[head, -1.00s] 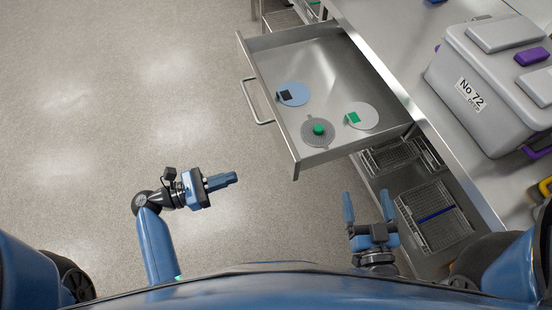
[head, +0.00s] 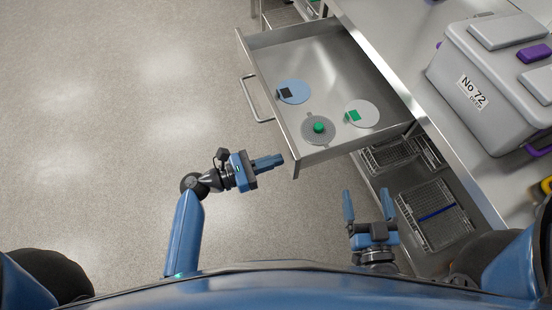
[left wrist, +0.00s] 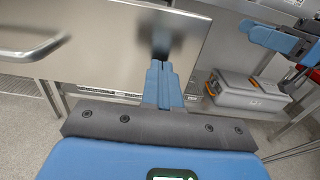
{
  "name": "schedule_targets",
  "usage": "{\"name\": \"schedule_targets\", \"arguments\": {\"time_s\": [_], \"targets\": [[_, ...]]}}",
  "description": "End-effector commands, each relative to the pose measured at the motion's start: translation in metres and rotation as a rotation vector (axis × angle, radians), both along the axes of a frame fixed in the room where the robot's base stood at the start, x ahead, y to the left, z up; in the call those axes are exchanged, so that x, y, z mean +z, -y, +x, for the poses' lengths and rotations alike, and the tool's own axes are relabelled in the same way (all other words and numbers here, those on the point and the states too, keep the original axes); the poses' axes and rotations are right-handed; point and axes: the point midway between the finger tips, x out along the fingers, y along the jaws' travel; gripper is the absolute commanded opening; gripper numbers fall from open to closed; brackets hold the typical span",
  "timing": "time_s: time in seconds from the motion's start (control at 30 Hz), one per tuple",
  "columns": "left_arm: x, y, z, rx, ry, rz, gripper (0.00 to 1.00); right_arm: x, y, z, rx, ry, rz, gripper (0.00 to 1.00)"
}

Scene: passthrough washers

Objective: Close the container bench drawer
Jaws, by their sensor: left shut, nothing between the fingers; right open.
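The steel bench drawer (head: 285,107) is pulled well out from the bench (head: 450,170), its handle (head: 253,100) on the front panel facing left. Inside lie a blue disc (head: 297,91), a grey disc with a green knob (head: 318,128) and a pale disc with a green tab (head: 363,116). My left gripper (head: 280,160) is shut and empty, just left of the front panel's near end. In the left wrist view its fingertips (left wrist: 162,66) point at the drawer front (left wrist: 120,45); I cannot tell whether they touch. My right gripper (head: 367,205) is open and empty, near the drawer's near side.
A grey container marked No 72 (head: 485,95) stands on the bench top. Wire baskets (head: 435,215) sit on the shelf below the bench. The floor (head: 110,110) left of the drawer is clear.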

Motion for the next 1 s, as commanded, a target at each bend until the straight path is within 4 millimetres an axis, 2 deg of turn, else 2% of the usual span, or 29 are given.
{"name": "schedule_targets", "arguments": {"time_s": [0.2,0.73,0.87,1.0], "targets": [[0.000,0.010,0.003,-0.001,0.000,0.000,0.00,0.000,0.000,0.000,0.000,0.000,0.000,0.85],[0.001,0.015,0.005,-0.001,0.000,0.000,0.00,0.001,0.000,0.000,0.000,0.000,0.000,0.85],[0.001,0.028,0.008,-0.003,0.000,-0.001,0.00,0.003,0.000,0.000,0.000,0.000,0.000,0.85],[0.002,0.052,0.016,-0.006,0.001,-0.001,0.00,0.006,0.000,0.000,0.000,0.000,0.000,0.85]]}}
